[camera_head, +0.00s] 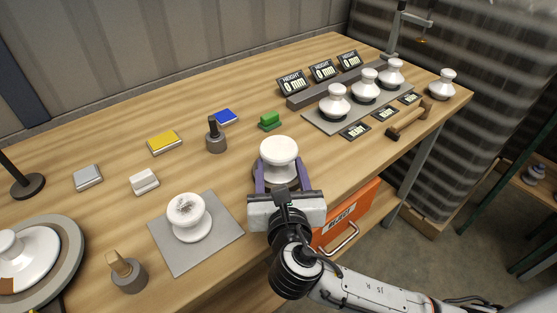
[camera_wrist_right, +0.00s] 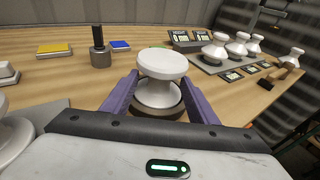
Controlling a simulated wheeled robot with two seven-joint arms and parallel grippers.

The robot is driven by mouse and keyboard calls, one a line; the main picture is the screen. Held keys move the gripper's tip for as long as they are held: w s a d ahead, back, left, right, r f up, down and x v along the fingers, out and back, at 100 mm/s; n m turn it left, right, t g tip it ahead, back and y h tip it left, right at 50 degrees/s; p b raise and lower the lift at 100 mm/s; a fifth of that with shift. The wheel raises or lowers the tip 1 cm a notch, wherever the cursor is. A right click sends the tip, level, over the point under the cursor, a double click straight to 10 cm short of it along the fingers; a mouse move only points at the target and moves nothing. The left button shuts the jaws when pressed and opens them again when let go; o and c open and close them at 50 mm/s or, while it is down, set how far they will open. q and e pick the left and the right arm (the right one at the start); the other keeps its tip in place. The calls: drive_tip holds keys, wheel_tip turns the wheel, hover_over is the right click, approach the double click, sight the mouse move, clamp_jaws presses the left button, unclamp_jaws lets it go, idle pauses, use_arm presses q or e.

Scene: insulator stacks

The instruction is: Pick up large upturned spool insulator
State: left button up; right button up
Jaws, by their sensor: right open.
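A white spool insulator (camera_head: 279,150) with a wide flat top and a narrow waist stands upright on a dark round base near the table's front edge. It also shows in the right wrist view (camera_wrist_right: 162,63), centred ahead of the hand. My right gripper (camera_head: 282,168) is open, with one purple finger on each side of the spool's lower part. In the right wrist view a gap seems to show beside the spool's waist; contact is not clear. The fingers hide part of the base. Another white spool (camera_head: 188,212) stands on a grey mat (camera_head: 215,252) to the left. My left gripper is out of view.
Several white insulators stand at the right, most on a grey plate (camera_head: 315,118) beside height displays (camera_head: 323,70). A brush (camera_head: 408,120) lies there. A green block (camera_head: 270,121), a dark-handled weight (camera_head: 216,138) and coloured pads lie behind. An orange reject bin (camera_head: 345,215) is below the front edge.

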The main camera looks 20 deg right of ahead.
drive_tip(key=x, duration=0.4)
drive_tip(key=shift+w, duration=0.1)
drive_tip(key=c, duration=1.3)
drive_tip(key=shift+r, duration=0.25)
clamp_jaws()
